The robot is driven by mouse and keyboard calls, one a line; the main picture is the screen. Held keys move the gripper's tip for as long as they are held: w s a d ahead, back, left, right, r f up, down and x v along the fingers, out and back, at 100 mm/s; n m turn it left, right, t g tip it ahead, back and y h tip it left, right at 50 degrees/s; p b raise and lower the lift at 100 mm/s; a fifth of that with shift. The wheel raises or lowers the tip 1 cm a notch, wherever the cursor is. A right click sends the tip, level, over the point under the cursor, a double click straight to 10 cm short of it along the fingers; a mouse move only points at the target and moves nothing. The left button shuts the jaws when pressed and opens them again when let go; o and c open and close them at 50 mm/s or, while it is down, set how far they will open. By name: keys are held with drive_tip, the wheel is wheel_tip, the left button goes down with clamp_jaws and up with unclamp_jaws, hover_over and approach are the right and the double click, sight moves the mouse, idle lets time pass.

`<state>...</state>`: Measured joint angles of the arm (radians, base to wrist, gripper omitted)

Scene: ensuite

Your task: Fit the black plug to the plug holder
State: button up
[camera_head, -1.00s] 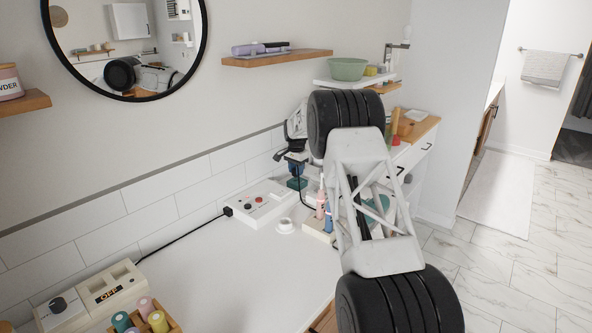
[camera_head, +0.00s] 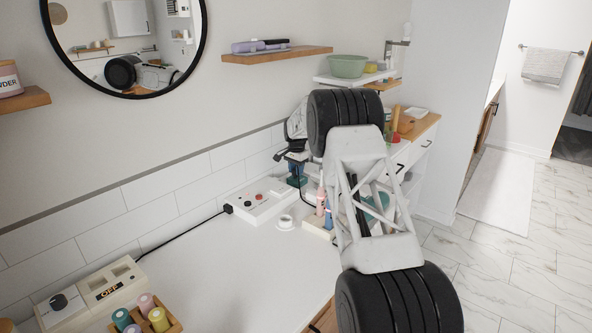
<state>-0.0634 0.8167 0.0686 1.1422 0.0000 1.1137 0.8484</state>
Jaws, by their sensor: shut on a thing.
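My gripper (camera_head: 293,160) is at the far end of the counter, close to the tiled wall, pointing down. It is shut on a small dark thing that appears to be the black plug, mostly hidden by the fingers. A small teal block (camera_head: 297,182) is directly below the fingertips; it may be the plug holder. I cannot tell whether plug and block touch. A thin black cable runs down to the right from there. Another black plug (camera_head: 228,209) is at the left end of a white box (camera_head: 262,207) with red and black knobs, its cable running left along the wall.
A small white round piece (camera_head: 285,224) lies in front of the box. Pink and blue bottles (camera_head: 324,208) stand right of it, partly behind my arm. The middle counter is clear.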

drive_tip(key=shift+f, duration=0.5)
drive_tip(key=o, duration=1.1)
drive_tip(key=shift+r, duration=0.15)
drive_tip(key=shift+r, duration=3.8)
